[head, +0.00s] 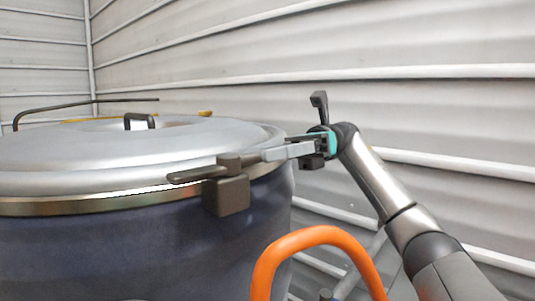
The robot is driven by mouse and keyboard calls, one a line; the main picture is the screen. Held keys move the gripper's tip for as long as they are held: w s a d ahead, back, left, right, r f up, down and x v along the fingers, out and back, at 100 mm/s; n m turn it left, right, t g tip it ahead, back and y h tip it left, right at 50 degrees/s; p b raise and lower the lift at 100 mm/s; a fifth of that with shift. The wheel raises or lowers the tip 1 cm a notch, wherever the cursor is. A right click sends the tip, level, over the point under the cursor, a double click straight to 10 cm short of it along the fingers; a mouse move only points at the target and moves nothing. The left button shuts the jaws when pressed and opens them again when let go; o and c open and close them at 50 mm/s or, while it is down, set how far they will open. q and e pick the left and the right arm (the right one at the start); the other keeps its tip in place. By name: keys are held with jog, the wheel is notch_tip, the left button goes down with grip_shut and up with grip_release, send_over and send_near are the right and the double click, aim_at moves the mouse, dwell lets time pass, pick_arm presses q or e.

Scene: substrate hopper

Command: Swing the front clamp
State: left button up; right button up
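The front clamp (227,195) is a dark brown block on the near right rim of the hopper's silver lid (75,150). A dark bar points left from its pivot along the lid edge, and a light grey handle (283,153) points right. My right gripper (308,150), teal and black, is at the handle's right end. Its dark fingers lie above and below the handle with no clear gap, so it looks shut on it. The finger contact is small and partly hidden. My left gripper is not in view.
The dark blue hopper body (120,255) fills the lower left. An orange tubular rail (318,235) stands in front, below the clamp. The lid carries a dark handle (139,119), and a dark bent bar (70,104) is behind. Ribbed grey walls (430,110) stand behind.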

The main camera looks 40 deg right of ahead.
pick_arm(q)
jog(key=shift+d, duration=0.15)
pick_arm(e)
notch_tip(320, 180, up, 8)
jog(key=p, duration=0.3)
jog(key=shift+r, duration=0.1)
pick_arm(q)
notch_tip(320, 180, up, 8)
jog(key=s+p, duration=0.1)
jog(key=p, duration=0.4)
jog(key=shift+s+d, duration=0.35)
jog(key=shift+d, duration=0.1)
pick_arm(e)
notch_tip(320, 180, up, 12)
